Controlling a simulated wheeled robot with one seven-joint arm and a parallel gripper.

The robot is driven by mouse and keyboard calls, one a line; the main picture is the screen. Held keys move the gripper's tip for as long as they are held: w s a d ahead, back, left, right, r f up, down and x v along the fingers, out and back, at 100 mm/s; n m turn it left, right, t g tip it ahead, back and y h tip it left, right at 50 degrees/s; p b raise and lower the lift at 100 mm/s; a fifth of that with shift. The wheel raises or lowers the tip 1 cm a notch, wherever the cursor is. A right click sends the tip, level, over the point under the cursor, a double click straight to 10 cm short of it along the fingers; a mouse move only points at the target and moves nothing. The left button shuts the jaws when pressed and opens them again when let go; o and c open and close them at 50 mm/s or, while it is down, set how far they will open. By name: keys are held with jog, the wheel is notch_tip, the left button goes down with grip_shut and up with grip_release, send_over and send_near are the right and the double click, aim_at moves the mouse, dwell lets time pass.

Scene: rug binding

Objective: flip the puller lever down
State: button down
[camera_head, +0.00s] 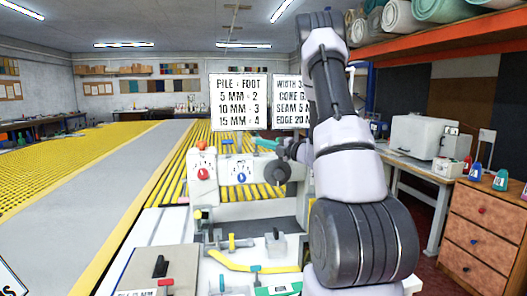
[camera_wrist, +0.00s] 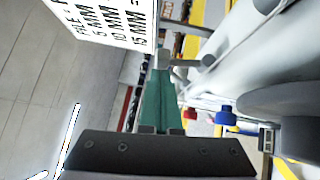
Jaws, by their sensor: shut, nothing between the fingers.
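My gripper (camera_head: 264,142) is shut and empty, with its teal fingers pointing left beside the top of the white sewing machine (camera_head: 262,210). In the wrist view the closed fingers (camera_wrist: 161,62) reach up from the dark gripper body. A short grey bar with a rounded end (camera_wrist: 190,62) lies right by the fingertips and looks like the puller lever. I cannot tell if the fingertips touch it. My arm hides the machine's right side.
White panels with a red knob (camera_head: 203,174) and a blue knob (camera_head: 241,177) stand below my gripper. A sign board (camera_head: 238,101) hangs behind. A bench with small tools and a yellow strip (camera_head: 250,266) lies in front. A wooden drawer cabinet (camera_head: 485,235) stands right.

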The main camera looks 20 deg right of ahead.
jog(key=w+m+g, duration=0.1)
jog(key=w+r+m+g+h, duration=0.1)
jog(key=shift+d+r+m+h, duration=0.2)
jog(key=shift+d+m+h, duration=0.05)
jog(key=shift+m+h, duration=0.05)
jog(key=shift+w+d+r, duration=0.1)
jog(key=shift+w, duration=0.5)
jog(key=shift+w+d+r, duration=0.1)
jog(key=shift+w, duration=0.6)
jog(key=shift+r, duration=0.1)
